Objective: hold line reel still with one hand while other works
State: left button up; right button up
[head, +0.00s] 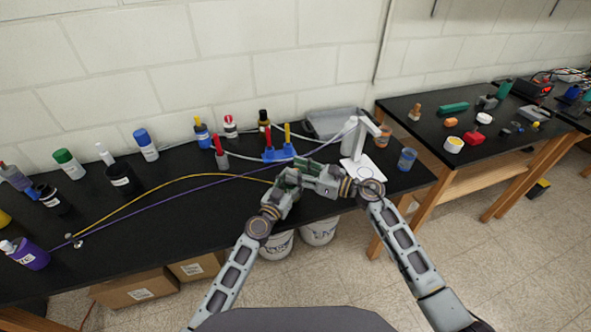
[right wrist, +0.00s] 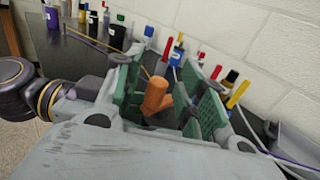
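My right gripper (head: 306,170) reaches left over the black bench's front edge. In the right wrist view its green-padded fingers (right wrist: 163,95) stand apart. An orange piece (right wrist: 155,97) shows between them; I cannot tell whether it touches a pad or whether it is the line reel. My left gripper (head: 287,186) is close beside the right one, partly overlapped, so its fingers cannot be made out. A yellow line (head: 178,181) and a purple line (head: 180,192) run across the bench from the left toward the grippers. A purple container (head: 30,257) lies at the bench's left end.
A white stand (head: 358,160) is right of the grippers, before a grey tray (head: 335,121). A blue holder with coloured handles (head: 277,154) stands behind them. Bottles line the wall, including a blue-capped one (head: 146,146). A second table (head: 440,135) holds several small items.

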jog(key=shift+w+a, duration=0.2)
jog(key=shift+a, duration=0.15)
grip_shut()
jog(key=shift+d+f+n+g+y, duration=0.1)
jog(key=shift+n+g+y, duration=0.2)
jog(key=shift+n+g, duration=0.3)
jog(key=shift+w+d+f+n+g+y, duration=0.1)
jog(key=shift+w+d+n+g+y, duration=0.15)
jog(key=shift+n+g, duration=1)
jog(key=shift+w+d+r+n+g+y, duration=0.2)
jog(key=shift+n+g, duration=0.35)
jog(key=shift+g, duration=1.25)
jog(key=shift+w+d+f+n+g+y, duration=0.25)
jog(key=shift+n+g, duration=0.65)
jog(key=shift+g, duration=0.65)
jog(key=shift+d+n+g, duration=0.15)
jog(key=shift+n+g, duration=0.55)
jog(key=shift+g, duration=0.2)
